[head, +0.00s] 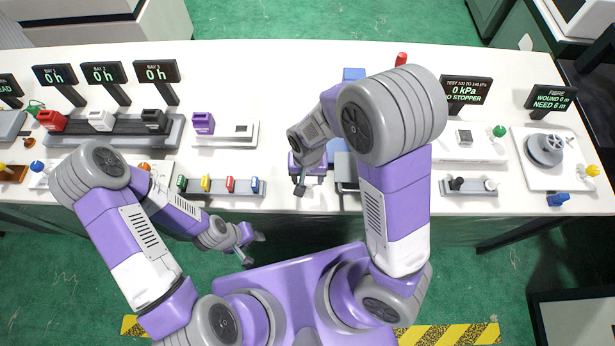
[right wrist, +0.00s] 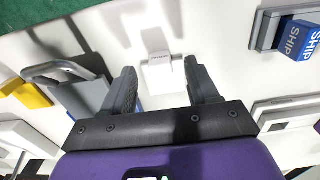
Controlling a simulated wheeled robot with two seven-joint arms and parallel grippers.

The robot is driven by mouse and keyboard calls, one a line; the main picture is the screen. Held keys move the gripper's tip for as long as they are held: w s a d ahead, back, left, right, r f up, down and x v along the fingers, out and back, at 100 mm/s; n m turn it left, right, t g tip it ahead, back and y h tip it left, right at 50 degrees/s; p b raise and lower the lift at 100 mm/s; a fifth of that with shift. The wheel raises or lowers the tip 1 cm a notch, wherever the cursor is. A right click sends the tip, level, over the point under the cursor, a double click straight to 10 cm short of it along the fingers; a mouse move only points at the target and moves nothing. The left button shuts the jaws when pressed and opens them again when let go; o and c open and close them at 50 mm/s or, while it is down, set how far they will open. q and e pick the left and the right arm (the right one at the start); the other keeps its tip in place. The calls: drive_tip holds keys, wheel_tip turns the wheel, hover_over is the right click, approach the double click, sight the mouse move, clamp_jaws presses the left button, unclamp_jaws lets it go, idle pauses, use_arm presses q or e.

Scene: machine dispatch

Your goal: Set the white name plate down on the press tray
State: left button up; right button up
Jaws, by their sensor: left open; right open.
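My left gripper (head: 252,245) is open and empty, in front of the table.
A grey device with a bar handle (right wrist: 82,92) stands close beside the right gripper. A blue SHIP block (right wrist: 297,40) is on the other side. A row of coloured switches (head: 220,186) lies left of it in the head view. Bay signs (head: 104,73) stand at the back left.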

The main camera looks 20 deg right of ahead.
wheel_tip(320, 180, down, 2)
drive_tip(key=shift+f, duration=0.25)
drive_tip(key=shift+w, duration=0.1)
clamp_jaws()
drive_tip(key=shift+r, duration=0.1)
